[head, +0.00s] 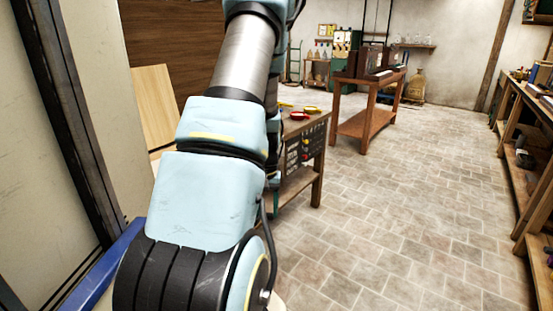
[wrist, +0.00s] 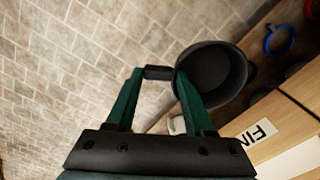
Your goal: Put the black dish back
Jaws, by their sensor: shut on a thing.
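The black dish (wrist: 212,72) is a round, deep dish with a short side handle (wrist: 158,72), seen in the wrist view. My gripper (wrist: 158,78) has its green fingers closed on either side of that handle. The dish hangs to the right of the fingers, and its open hollow shows to the wrist camera. In the head view my own arm fills the centre-left and hides the gripper and the dish.
In the head view, a workbench (head: 318,178) holds red (head: 299,116) and yellow items. Tiled floor (head: 400,220) is clear rightward.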

